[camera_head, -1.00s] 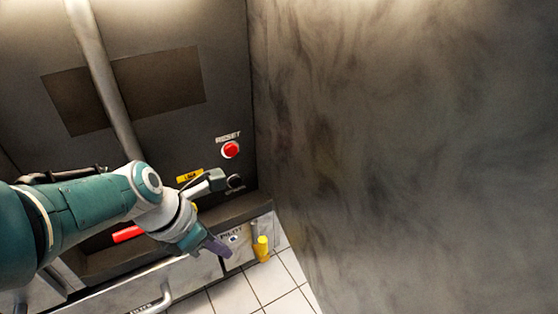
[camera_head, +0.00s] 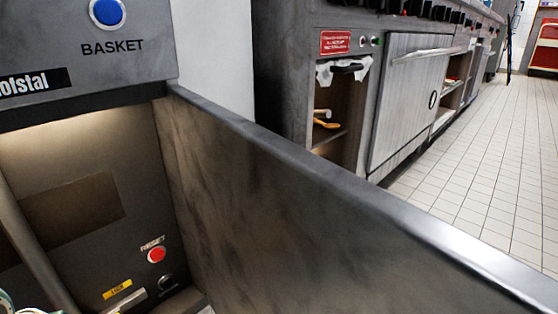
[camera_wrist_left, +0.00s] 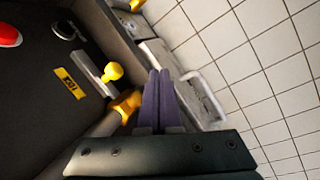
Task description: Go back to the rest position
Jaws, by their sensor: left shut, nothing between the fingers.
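My left gripper (camera_wrist_left: 158,98) shows in the left wrist view. Its two purple fingers are shut together with nothing between them. They hang in front of the lower part of the fryer cabinet, pointing past a lever with a yellow knob (camera_wrist_left: 112,72). A yellow fitting (camera_wrist_left: 127,104) lies close to the left of the fingers; I cannot tell if they touch it. In the head view only a sliver of my left arm shows at the bottom left corner, and the left gripper is out of frame. My right gripper is in neither view.
A red reset button (camera_head: 156,254) and a yellow tag (camera_head: 117,289) sit inside the cabinet. A metal door panel (camera_head: 300,215) stands across the head view. A blue basket button (camera_head: 107,12) is above. Tiled floor (camera_head: 480,170) is open at the right.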

